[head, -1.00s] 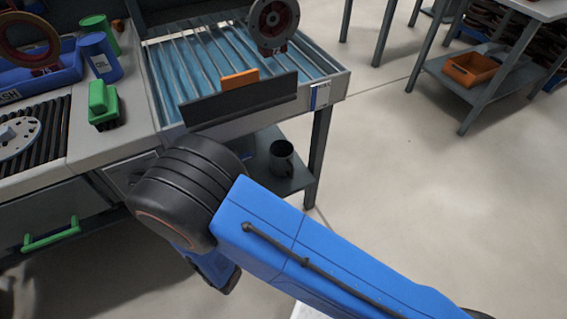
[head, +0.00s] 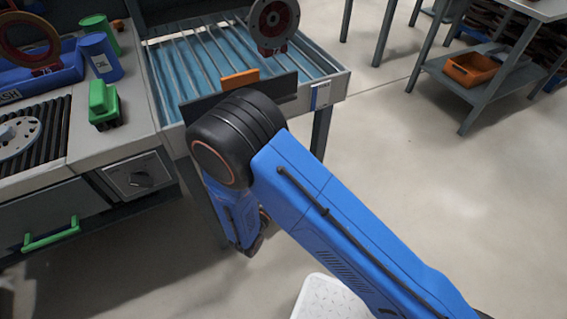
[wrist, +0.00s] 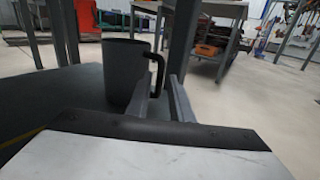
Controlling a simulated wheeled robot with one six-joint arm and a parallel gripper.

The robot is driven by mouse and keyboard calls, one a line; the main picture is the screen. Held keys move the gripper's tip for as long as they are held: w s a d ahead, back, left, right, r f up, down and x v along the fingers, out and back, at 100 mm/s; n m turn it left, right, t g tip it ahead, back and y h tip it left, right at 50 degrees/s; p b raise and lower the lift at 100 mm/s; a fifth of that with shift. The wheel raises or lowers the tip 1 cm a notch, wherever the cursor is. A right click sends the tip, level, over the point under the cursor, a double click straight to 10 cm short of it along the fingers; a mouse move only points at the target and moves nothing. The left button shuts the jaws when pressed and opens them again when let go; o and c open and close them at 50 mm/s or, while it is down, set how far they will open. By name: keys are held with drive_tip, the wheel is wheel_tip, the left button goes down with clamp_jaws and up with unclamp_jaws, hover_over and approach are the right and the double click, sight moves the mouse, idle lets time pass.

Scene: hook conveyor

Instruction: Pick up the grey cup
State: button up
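The grey cup (wrist: 124,70) stands upright on a dark shelf (wrist: 58,108) in the wrist view, with its handle on the right. My gripper (wrist: 158,88) is open, its two fingers apart and pointing toward the cup. The handle shows in line with the gap between the fingers, and the left finger overlaps the cup's right side in the picture. I cannot tell whether a finger touches the cup. In the head view the cup is hidden behind my arm, and the fingers cannot be made out.
In the head view a roller conveyor (head: 184,72) with a dark panel and an orange block (head: 240,79) lies above. A green brush (head: 103,103) and blue can (head: 101,56) stand on the left counter. Table legs rise behind the cup. Open floor lies to the right.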

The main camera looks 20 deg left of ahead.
drive_tip(key=w, duration=0.5)
drive_tip(key=shift+d+f, duration=0.15)
drive_tip(key=shift+d, duration=0.1)
drive_tip(key=shift+c, duration=0.7)
clamp_jaws()
